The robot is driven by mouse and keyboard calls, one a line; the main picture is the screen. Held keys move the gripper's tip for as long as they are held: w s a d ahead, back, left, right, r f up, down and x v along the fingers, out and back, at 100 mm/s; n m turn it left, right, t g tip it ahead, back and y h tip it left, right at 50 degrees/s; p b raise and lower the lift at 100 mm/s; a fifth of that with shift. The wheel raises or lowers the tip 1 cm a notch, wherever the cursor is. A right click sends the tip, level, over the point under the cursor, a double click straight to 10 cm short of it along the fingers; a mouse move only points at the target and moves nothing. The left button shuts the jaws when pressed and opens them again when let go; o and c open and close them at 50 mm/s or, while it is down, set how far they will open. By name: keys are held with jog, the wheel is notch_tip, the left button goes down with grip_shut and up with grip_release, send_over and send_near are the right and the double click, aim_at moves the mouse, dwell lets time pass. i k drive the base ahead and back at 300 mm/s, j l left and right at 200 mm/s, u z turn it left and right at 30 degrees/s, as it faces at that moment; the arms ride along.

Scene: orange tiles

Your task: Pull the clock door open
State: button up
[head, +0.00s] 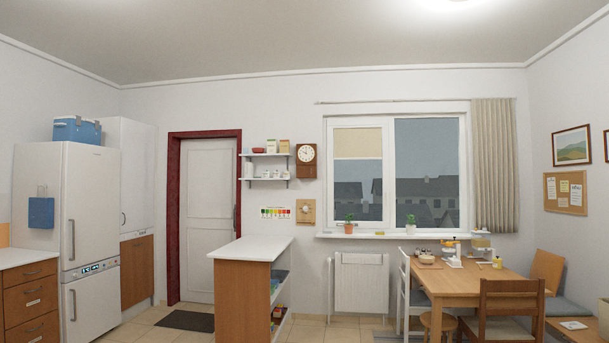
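The clock (306,160) hangs on the far wall, between the small shelves and the window. It has a brown wooden case with a round pale face in its upper part. It is small in the head view, and I cannot tell how its door stands. My gripper is not in view.
A white-topped counter (251,249) stands out from the wall, left of and below the clock. A radiator (361,283) is under the window. A wooden table (463,283) with chairs fills the right. Some tiled floor is free at the left, near a dark mat (187,321).

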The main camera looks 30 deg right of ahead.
aim_at(302, 170)
jog(key=i+l+z, duration=0.35)
jog(key=i, duration=0.25)
jog(key=i+l+z, duration=0.25)
jog(key=i, duration=0.7)
jog(key=i+z, duration=0.25)
jog(key=i, duration=1.6)
jog(key=i+u, duration=0.1)
jog(key=i, duration=0.85)
jog(key=i+l, duration=0.15)
jog(key=i, duration=0.75)
jog(key=i+l+u, duration=0.1)
jog(key=i, duration=0.8)
